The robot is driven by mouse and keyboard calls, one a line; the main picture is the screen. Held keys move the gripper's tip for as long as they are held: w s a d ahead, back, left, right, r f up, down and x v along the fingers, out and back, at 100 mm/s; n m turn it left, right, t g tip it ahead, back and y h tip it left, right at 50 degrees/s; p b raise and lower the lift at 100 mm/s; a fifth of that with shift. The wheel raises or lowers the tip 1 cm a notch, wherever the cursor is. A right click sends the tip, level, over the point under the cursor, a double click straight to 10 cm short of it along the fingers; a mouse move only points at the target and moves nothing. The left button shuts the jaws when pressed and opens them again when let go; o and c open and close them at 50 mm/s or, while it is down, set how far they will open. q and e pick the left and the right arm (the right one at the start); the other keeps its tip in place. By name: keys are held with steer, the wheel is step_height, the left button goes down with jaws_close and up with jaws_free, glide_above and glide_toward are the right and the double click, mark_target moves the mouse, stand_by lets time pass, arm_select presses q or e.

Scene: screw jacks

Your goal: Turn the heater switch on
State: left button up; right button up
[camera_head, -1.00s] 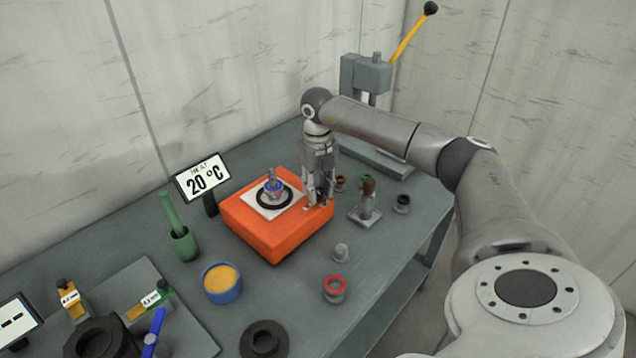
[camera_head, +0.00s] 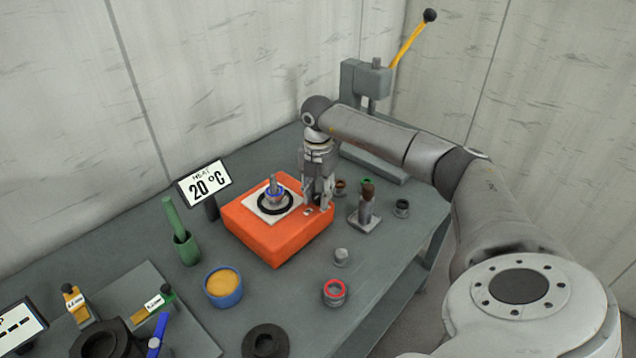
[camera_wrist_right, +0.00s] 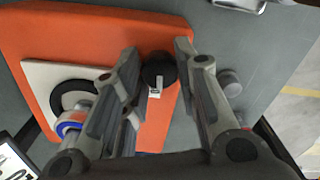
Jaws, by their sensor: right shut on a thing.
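The orange heater (camera_head: 277,245) stands on the grey bench, with a white plate on top. Its switch, a round black knob (camera_wrist_right: 157,68) with a white mark, is between the fingertips of my right gripper (camera_wrist_right: 157,58) in the right wrist view. In the head view my right gripper (camera_head: 318,207) points down at the heater's right corner, shut on the knob, which its fingers mostly hide. The heater's display (camera_head: 204,183) reads 20 °C. My left gripper is not in view.
A ring with a blue-rimmed part (camera_head: 275,196) sits on the white plate close to my gripper. A stand with a brown-topped post (camera_head: 366,206) and several small rings are to the right. A press (camera_head: 368,80) with a yellow lever stands behind.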

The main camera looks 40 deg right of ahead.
mark_target(318, 196)
steer(key=shift+w+d+r+m, duration=0.1)
steer(key=shift+r+m, duration=0.05)
steer(key=shift+m, duration=0.45)
steer(key=o, duration=1)
steer(key=shift+c, duration=0.2)
steer(key=shift+o, duration=0.3)
step_height(318, 196, up, 12)
